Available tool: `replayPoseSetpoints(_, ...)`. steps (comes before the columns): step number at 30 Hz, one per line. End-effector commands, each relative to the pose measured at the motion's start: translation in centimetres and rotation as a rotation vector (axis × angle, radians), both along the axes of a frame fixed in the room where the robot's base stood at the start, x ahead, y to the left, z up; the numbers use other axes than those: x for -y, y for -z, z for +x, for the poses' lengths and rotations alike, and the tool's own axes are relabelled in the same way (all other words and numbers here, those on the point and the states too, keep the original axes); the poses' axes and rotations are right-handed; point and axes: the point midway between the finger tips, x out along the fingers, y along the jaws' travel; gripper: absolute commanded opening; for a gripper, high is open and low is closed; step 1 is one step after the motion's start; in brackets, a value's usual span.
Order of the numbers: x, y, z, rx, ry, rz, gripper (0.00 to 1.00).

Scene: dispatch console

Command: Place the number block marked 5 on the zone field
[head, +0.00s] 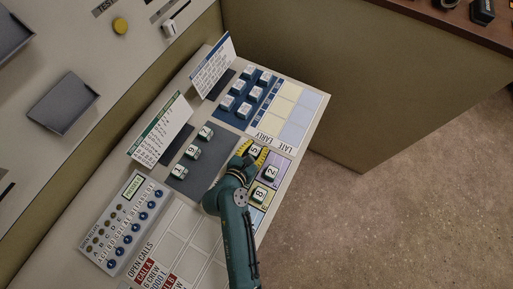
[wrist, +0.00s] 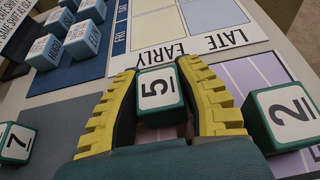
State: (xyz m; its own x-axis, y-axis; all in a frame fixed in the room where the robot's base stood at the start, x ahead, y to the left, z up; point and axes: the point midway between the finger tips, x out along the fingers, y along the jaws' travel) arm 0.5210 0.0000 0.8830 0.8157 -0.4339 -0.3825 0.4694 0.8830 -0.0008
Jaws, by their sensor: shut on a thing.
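The number block marked 5 (head: 254,149) is white-topped with green sides. It also shows in the wrist view (wrist: 157,88), upright with its 5 facing up. My gripper (wrist: 160,95) has its yellow ribbed fingers on both sides of it and is shut on it; in the head view my gripper (head: 249,157) is at the console's right part. The block is over or on a pale purple field (wrist: 245,75), just below the EARLY/LATE grid; I cannot tell whether it touches. Which field is the zone field is not readable; the fingers hide part of it.
The block marked 2 (head: 271,172) stands close to the right of my gripper in the wrist view (wrist: 284,116). The block marked 8 (head: 260,195) is on a yellow field. More number blocks sit on the grey mat (head: 213,155). Blue-sided blocks (head: 243,110) stand beyond.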

Motion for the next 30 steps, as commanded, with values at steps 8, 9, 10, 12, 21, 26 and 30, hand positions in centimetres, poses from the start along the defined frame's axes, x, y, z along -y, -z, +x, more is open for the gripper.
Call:
replayPoseSetpoints(8,0.0,0.1,0.0,0.0,0.0,0.001,0.41)
replayPoseSetpoints(9,0.0,0.1,0.0,0.0,0.0,0.001,0.49)
replayPoseSetpoints(10,0.0,0.1,0.0,0.0,0.0,0.001,0.55)
replayPoseSetpoints(12,0.0,0.1,0.0,0.0,0.0,0.001,0.58)
replayPoseSetpoints(21,0.0,-0.4,0.0,0.001,0.0,0.0,0.58)
replayPoseSetpoints(26,-1.4,-1.5,-2.4,0.0,-0.003,0.001,0.58)
replayPoseSetpoints(30,-3.0,-2.9,-5.4,-0.001,-0.004,0.001,0.58)
